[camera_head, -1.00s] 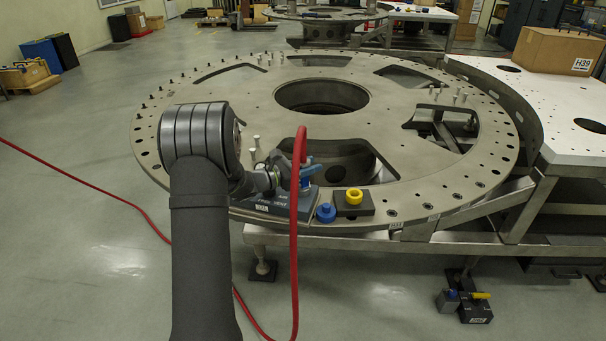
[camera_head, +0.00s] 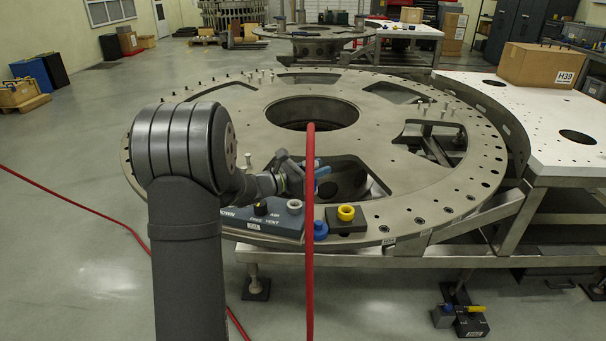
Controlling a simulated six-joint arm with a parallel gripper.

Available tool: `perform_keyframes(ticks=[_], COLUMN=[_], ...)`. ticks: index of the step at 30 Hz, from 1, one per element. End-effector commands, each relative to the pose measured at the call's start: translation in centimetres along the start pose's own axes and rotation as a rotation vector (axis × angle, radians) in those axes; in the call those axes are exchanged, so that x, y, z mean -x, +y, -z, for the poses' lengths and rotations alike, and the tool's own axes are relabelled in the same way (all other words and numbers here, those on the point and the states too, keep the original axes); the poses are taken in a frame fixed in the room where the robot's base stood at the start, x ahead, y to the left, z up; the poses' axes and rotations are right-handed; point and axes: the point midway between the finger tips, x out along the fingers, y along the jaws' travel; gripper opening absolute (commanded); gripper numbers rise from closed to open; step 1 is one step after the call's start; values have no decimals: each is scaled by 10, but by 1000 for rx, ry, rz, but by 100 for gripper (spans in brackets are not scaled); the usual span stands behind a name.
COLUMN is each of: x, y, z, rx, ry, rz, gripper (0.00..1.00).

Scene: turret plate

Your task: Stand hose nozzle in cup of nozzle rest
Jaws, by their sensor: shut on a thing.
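My gripper (camera_head: 290,182) is shut on the hose nozzle, which shows as a small blue piece (camera_head: 322,172) beside the jaws. A red hose (camera_head: 309,250) arches up from there and hangs down in front. The nozzle is held above the turret plate, apart from the surface; its tip is hidden. A dark block with a yellow ring-shaped cup (camera_head: 346,213), which looks like the nozzle rest, sits on the plate's near rim, right of and below my gripper. Nothing stands in the yellow cup.
A slate-blue labelled box (camera_head: 270,221) with a black knob and a pale ring lies below my gripper. A blue round piece (camera_head: 320,229) stands between it and the dark block, partly behind the hose. The turret plate (camera_head: 430,200) has large openings and small upright pins.

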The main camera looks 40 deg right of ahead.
Motion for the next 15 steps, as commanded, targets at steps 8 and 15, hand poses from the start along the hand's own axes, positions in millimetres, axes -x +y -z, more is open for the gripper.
perform_keyframes(ticks=[8, 15], x=[-16, -52], y=[-44, -44], z=[-29, -34], rx=[-2, -2], ry=[-2, 1], rz=[2, 4], gripper=[2, 2])
